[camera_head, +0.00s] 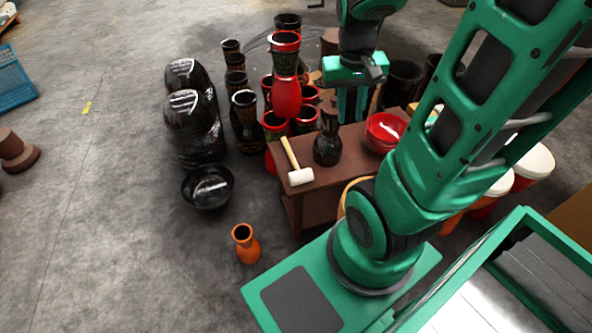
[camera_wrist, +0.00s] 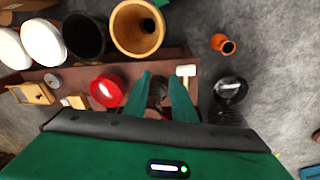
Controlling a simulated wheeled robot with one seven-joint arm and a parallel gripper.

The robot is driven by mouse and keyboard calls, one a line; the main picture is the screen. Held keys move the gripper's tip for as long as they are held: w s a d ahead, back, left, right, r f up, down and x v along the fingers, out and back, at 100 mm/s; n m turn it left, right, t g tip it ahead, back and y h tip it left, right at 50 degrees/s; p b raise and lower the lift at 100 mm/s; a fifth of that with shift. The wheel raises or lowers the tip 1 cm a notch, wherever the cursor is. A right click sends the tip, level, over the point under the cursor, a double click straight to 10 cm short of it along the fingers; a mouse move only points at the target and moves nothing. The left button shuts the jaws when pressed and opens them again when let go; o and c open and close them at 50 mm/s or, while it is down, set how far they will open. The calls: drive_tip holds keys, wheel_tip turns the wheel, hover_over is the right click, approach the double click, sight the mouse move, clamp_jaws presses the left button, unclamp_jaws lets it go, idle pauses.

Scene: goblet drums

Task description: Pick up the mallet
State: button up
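The mallet (camera_head: 298,168) has a white head and a light wooden handle, and lies on the brown table (camera_head: 325,186) at its front left corner, the head near the front edge. In the wrist view the mallet's head (camera_wrist: 186,70) shows just right of my fingers. My gripper (camera_head: 352,104) is open above the table, right of and higher than the mallet. In the wrist view my gripper (camera_wrist: 160,82) has its two green fingers spread, with a dark vase (camera_wrist: 157,92) seen below between them. The mallet's handle is partly hidden there by the right finger.
The dark vase (camera_head: 327,140) stands close right of the mallet. A red bowl (camera_head: 384,131) is further right on the table. Stacked red and black drums (camera_head: 286,85) stand behind. A black bowl (camera_head: 208,187) and an orange vase (camera_head: 246,245) are on the floor.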

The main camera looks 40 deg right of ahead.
drive_tip(key=w+d+f+h, duration=0.1)
drive_tip(key=w+d+f, duration=0.1)
drive_tip(key=w+f, duration=0.5)
drive_tip(key=n+t, duration=0.3)
drive_tip(key=n, duration=0.1)
hover_over(294, 160)
drive_tip(key=s+a, duration=0.3)
wheel_tip(294, 160, down, 27)
drive_tip(key=shift+h, duration=0.3)
drive_tip(key=shift+x, duration=4.75)
clamp_jaws()
